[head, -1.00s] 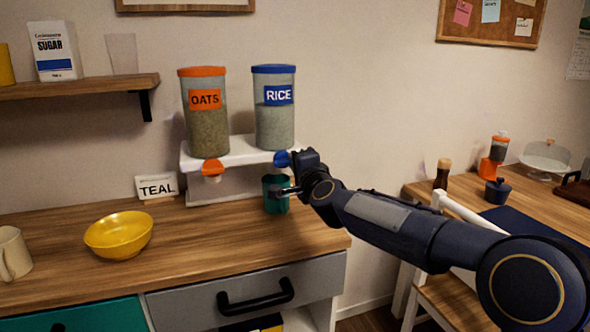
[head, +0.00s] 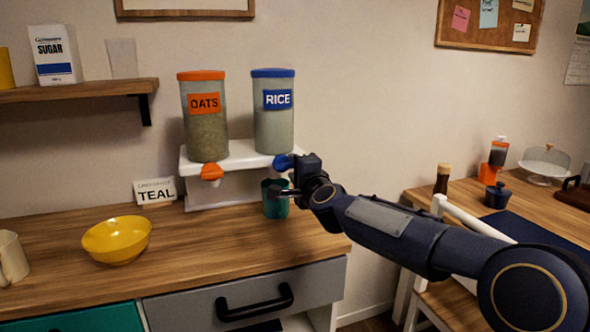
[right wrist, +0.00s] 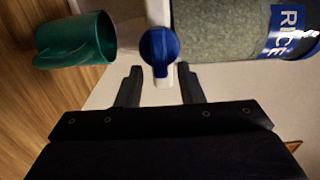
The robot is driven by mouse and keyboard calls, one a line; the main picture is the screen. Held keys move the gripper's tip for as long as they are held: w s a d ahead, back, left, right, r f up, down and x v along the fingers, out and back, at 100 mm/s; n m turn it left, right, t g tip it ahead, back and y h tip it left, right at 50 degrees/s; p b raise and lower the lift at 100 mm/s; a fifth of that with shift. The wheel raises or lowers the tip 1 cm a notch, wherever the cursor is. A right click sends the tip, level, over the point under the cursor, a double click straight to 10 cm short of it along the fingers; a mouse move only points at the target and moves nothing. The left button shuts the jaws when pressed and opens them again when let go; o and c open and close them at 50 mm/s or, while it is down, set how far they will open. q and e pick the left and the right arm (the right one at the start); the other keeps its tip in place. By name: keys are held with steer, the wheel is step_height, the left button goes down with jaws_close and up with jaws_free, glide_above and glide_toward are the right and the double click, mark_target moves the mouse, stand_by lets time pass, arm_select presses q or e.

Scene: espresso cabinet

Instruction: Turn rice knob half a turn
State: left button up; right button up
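The rice dispenser (head: 273,130) is a clear canister with a blue lid and blue RICE label. Its blue knob (head: 283,162) is at the front of the white stand (head: 240,155); it also shows in the right wrist view (right wrist: 159,52). My right gripper (head: 288,177) is at the knob's front right. In the right wrist view my gripper (right wrist: 160,88) is open and empty, with the knob just beyond and between its fingertips; contact cannot be told. A teal cup (head: 275,205) stands below the knob, partly hidden by my gripper. My left gripper is out of view.
The oats dispenser (head: 205,125) with an orange knob (head: 211,173) is at the left on the same stand. A TEAL card (head: 156,191), yellow bowl (head: 117,240) and mug (head: 12,258) are on the counter. The counter front is clear.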

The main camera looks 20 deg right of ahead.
steer(key=s, duration=0.7)
steer(key=shift+s+b, duration=0.4)
steer(key=shift+d, duration=0.1)
steer(key=s+a+f+n+g+y, duration=0.1)
steer(key=s+f+n+g, duration=0.35)
steer(key=s+f, duration=0.55)
steer(key=s+f+n+g+y, duration=0.1)
steer(key=s+f+n+g, duration=0.45)
steer(key=s, duration=0.85)
steer(key=s+a+f+n+g+y, duration=0.1)
steer(key=s+f+n+g, duration=0.1)
steer(key=s+f+n, duration=0.65)
steer(key=s+r+m+p, duration=0.1)
steer(key=s+r+p, duration=0.1)
steer(key=r+p, duration=0.8)
steer(key=s+r+m+p, duration=0.1)
steer(key=r+p, duration=0.8)
steer(key=p, duration=0.2)
steer(key=shift+s+d+r, duration=0.25)
steer(key=shift+s+r, duration=0.1)
steer(key=shift+r, duration=0.05)
